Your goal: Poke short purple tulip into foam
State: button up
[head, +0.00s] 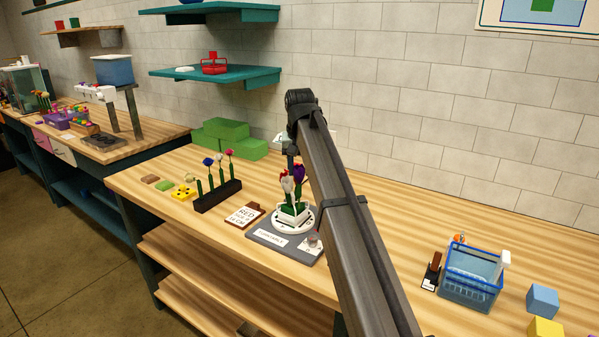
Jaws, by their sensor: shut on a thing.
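The purple tulip (299,173) stands roughly upright over the white round turntable (281,222), at the upper end of my arm. My gripper (294,161) is small in the head view and partly hidden by the arm; it is shut on the purple tulip from above. Green foam (292,208) in a white holder sits on the turntable. A red and white flower (286,183) stands in the foam just left of the purple tulip. Whether the purple stem's lower end touches the foam or is in it, I cannot tell.
A black rack (218,197) with several flowers stands left of the turntable. A sign reading RED (245,215) lies between them. Green blocks (222,130) are behind. A blue basket (470,278) stands at right. Bare tabletop lies between my arm and the basket.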

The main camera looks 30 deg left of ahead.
aim_at(299, 187)
jog(key=m, duration=0.2)
jog(key=w+m, duration=0.1)
jog(key=shift+w+a+r+h, duration=0.1)
jog(key=shift+a+r+h, duration=0.15)
jog(key=shift+h, duration=0.05)
jog(key=shift+w+d+r+m+g+h, duration=0.15)
jog(key=shift+d+m+g+h, duration=0.15)
jog(key=shift+m, duration=3.25)
jog(key=shift+w+d+r+m+g+h, duration=0.15)
jog(key=shift+m+g+h, duration=0.15)
jog(key=shift+m, duration=3.3)
jog(key=shift+w+d+r+m+g+h, duration=0.15)
jog(key=shift+m+h, duration=0.25)
jog(key=shift+m, duration=3.15)
jog(key=shift+s+f, duration=0.1)
jog(key=shift+f, duration=0.1)
jog(key=shift+a+f, duration=0.15)
jog(key=shift+f, duration=0.7)
jog(key=shift+a+f, duration=0.15)
jog(key=shift+f, duration=1.15)
